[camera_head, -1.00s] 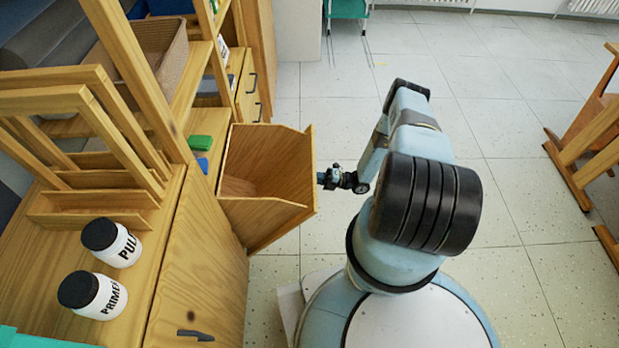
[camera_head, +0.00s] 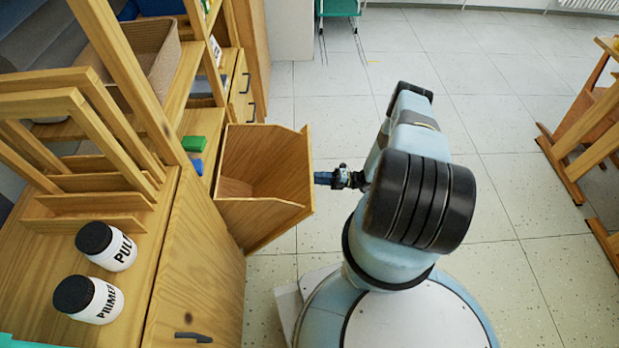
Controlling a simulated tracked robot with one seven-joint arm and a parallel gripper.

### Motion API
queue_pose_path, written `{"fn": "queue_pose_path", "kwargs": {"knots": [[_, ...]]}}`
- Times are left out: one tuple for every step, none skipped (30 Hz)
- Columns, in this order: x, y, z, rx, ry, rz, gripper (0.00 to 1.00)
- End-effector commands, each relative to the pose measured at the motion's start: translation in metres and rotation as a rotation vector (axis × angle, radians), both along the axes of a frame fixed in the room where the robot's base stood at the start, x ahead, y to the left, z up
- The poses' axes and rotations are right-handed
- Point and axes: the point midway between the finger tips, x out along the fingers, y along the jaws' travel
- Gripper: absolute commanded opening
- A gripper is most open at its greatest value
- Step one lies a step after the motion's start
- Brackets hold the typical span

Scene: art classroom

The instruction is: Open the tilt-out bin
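The tilt-out bin (camera_head: 262,170) is a wooden box in the front of the cabinet. It is tilted outward, and its inside shows from above and looks empty. My gripper (camera_head: 324,178) is at the outer right side of the bin's front panel, at about mid-height, touching or very close to it. The bin's handle is not visible from this side. The fingers are small and partly hidden against the panel, so I cannot see whether they are open or shut on anything.
Two white jars with black lids, one (camera_head: 106,246) behind the other (camera_head: 88,299), stand on the cabinet top. A cabinet door (camera_head: 195,270) is left of the bin. Wooden easels (camera_head: 585,140) stand at the far right. The floor (camera_head: 480,110) between is clear.

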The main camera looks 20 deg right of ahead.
Motion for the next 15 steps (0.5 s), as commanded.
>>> {"fn": "queue_pose_path", "kwargs": {"knots": [[-0.003, -0.011, -0.003, 0.0, 0.0, -0.002, 0.31], [-0.004, -0.016, -0.004, 0.0, 0.001, -0.003, 0.31], [-0.006, -0.024, -0.005, -0.001, 0.0, -0.003, 0.31], [-0.007, -0.03, -0.007, -0.002, 0.0, -0.003, 0.31], [-0.009, -0.035, -0.008, -0.001, 0.0, -0.002, 0.31], [-0.01, -0.042, -0.009, -0.001, 0.0, -0.002, 0.31], [-0.011, -0.047, -0.01, -0.002, 0.0, -0.002, 0.31], [-0.013, -0.052, -0.011, -0.002, 0.001, -0.002, 0.31], [-0.014, -0.057, -0.012, -0.002, 0.001, -0.002, 0.31], [-0.015, -0.06, -0.013, -0.002, 0.001, -0.001, 0.31], [-0.016, -0.064, -0.014, -0.001, -0.001, -0.001, 0.31], [-0.017, -0.068, -0.015, -0.001, 0.0, 0.0, 0.31], [-0.018, -0.07, -0.015, -0.001, 0.0, -0.001, 0.31], [-0.018, -0.072, -0.016, -0.001, 0.001, -0.001, 0.31], [-0.019, -0.075, -0.016, -0.001, 0.001, -0.001, 0.31]]}}
